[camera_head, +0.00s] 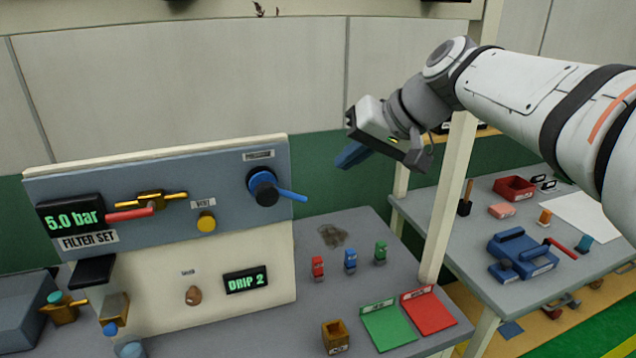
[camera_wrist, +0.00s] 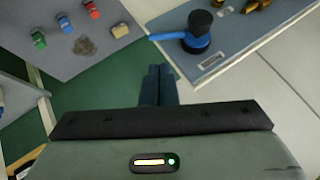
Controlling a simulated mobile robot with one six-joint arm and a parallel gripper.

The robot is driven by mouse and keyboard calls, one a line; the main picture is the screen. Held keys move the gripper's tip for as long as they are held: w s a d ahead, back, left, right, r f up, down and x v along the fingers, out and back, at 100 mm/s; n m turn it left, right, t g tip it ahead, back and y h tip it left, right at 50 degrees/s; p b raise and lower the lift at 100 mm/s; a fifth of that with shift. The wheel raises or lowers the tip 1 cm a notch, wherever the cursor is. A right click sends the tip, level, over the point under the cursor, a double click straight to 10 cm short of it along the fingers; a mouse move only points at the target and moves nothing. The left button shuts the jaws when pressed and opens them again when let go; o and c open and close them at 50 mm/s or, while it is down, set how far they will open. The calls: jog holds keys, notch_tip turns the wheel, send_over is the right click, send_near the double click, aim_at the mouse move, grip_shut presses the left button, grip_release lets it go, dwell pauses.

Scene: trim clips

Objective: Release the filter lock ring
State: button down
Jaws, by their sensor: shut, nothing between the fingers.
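The filter set panel (camera_head: 110,170) is a blue-grey board with a 5.0 bar display (camera_head: 72,218). At its right end sits a black knob with a blue ring and blue lever (camera_head: 263,188); the lever points right. In the wrist view the same knob and lever (camera_wrist: 197,40) show at the top, beyond the fingertips. No readable label marks the lock ring. My gripper (camera_head: 350,157) is shut and empty, in the air right of the panel and apart from the lever. Its blue fingers (camera_wrist: 158,80) are together in the wrist view.
A brass valve with a red handle (camera_head: 130,214) and a yellow knob (camera_head: 206,222) are on the panel. Red (camera_head: 318,268), blue (camera_head: 350,260) and green (camera_head: 380,252) pieces stand on the bench below, near green (camera_head: 388,325) and red (camera_head: 428,312) mats. A post (camera_head: 450,200) stands near my arm.

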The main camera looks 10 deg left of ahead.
aim_at(298, 196)
jog(key=p+x, duration=0.2)
jog(key=x, duration=1)
jog(key=shift+w+a+f+p, duration=0.15)
jog(key=shift+a+f+p, duration=0.1)
jog(key=shift+p, duration=0.15)
